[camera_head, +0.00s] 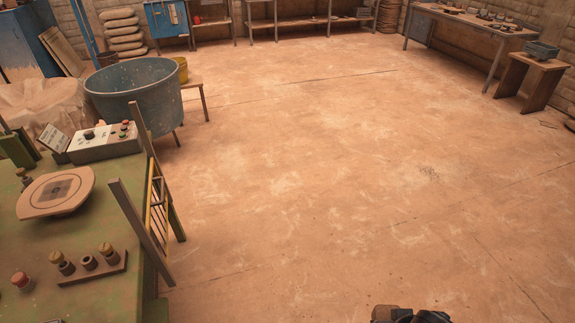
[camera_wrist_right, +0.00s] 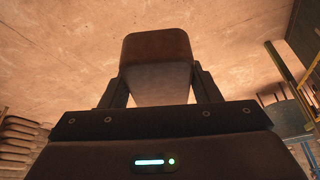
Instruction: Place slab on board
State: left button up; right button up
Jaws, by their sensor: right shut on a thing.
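A brown block with rounded corners, which looks like the slab (camera_wrist_right: 157,58), is held between the two fingers of my right gripper (camera_wrist_right: 158,84) in the right wrist view. The gripper is shut on its sides. A round, pale wooden board (camera_head: 40,204) with a dark square mark lies on the green table at the left of the head view. Its top shows nothing on it. A dark shape at the bottom edge of the head view, right of centre, seems part of my right arm, well apart from the board. My left gripper is not in view.
The green table (camera_head: 100,240) also bears a control box (camera_head: 105,145) with buttons and a small rack (camera_head: 92,268) of stamps or knobs. Grey posts and a yellow rail stand along its right edge. A large blue tub (camera_head: 135,97) stands behind. The floor to the right is clear.

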aim_at(56, 190)
jog(key=i+l, duration=0.3)
jog(key=i+l+u, duration=0.1)
jog(key=i+l, duration=0.2)
jog(key=i, duration=0.25)
jog(key=i+u, duration=0.3)
jog(key=u, duration=0.15)
jog(key=i+u, duration=0.35)
jog(key=u, duration=0.15)
jog(key=i+l+u, duration=0.15)
jog(key=u, duration=0.3)
jog(key=i+l+u, duration=0.3)
jog(key=u, duration=0.2)
jog(key=i+l+u, duration=0.15)
jog(key=u, duration=0.3)
jog(key=i+l+u, duration=0.2)
jog(key=u, duration=0.2)
jog(key=i+l+u, duration=0.1)
jog(key=l+u, duration=0.35)
jog(key=i+l+u, duration=0.1)
jog(key=u, duration=0.35)
jog(key=l+u, duration=0.4)
